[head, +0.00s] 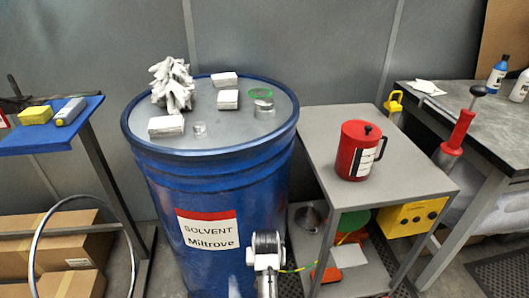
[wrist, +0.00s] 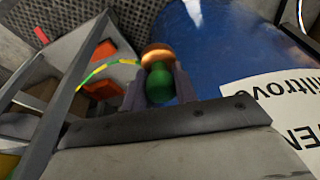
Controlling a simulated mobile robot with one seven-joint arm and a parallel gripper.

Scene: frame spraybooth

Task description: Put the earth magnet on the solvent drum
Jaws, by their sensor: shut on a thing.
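The solvent drum (head: 165,190) is a large blue drum with a grey lid and a red-and-white "SOLVENT" label, standing upright at the centre of the head view. In the wrist view its blue side (wrist: 215,45) and label fill the right. My gripper (wrist: 158,86) is shut on the earth magnet (wrist: 160,82), which has a green body and a copper-coloured end. A yellow-green cable runs left from it. In the head view my arm's end is in front of the drum's lower right side, below lid height; the fingers and magnet are hidden there.
The lid carries crumpled white rags (head: 172,85), several white boxes (head: 166,127), a small jar (head: 200,130), a tin (head: 264,109) and a green ring (head: 260,93). Its front right is bare. A grey cart (head: 320,135) with a red can (head: 358,150) stands close on the right.

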